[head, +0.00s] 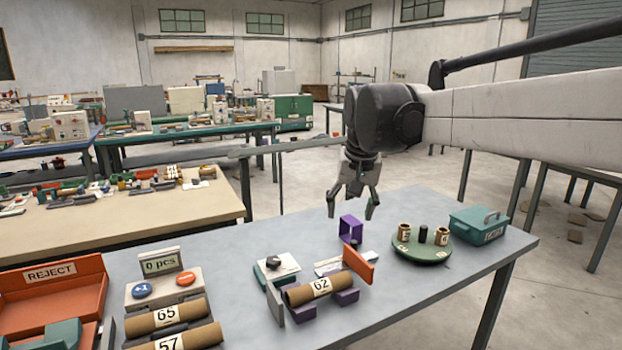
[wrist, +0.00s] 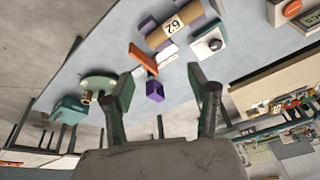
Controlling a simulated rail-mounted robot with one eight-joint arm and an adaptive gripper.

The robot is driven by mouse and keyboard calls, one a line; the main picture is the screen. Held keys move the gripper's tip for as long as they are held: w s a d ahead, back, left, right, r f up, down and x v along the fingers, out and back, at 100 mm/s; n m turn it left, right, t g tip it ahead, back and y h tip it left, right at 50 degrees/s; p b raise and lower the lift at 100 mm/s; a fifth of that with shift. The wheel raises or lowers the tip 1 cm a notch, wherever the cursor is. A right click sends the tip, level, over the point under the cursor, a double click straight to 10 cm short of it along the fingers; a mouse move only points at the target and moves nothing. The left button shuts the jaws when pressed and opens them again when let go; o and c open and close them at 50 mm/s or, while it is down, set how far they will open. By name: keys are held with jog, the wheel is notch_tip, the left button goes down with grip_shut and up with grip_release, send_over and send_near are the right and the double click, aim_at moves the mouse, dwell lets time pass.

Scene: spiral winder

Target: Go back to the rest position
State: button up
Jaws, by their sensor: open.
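My gripper (head: 352,208) hangs open and empty above the far edge of the grey table (head: 225,252) in the head view. In the wrist view its two fingers (wrist: 166,92) are spread wide apart with nothing between them that they touch. A brown tube marked 62 (head: 318,288) lies on purple supports in front of that, beside an orange plate (head: 358,264). My arm reaches in from the right side of the head view.
A green turntable (head: 421,249) holds small brown and black cylinders. A teal box (head: 478,225) stands near the right edge. At left are an orange reject tray (head: 52,275), a counter reading 0 pcs (head: 160,262) and tubes marked 65 (head: 166,316) and 57 (head: 172,338).

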jog(key=s+d+f+t, duration=0.1)
jog(key=s+d+f, duration=0.2)
jog(key=s, duration=0.6)
jog(key=s+d+f+t, duration=0.1)
jog(key=s+d+f, duration=0.3)
jog(key=s, duration=0.5)
jog(key=s+d+f+t, duration=0.1)
jog(key=s+d+f, duration=0.3)
jog(key=s, duration=0.6)
jog(key=shift+d+f+t+h, duration=0.2)
jog(key=shift+f+t+h, duration=0.1)
jog(key=shift+f, duration=0.4)
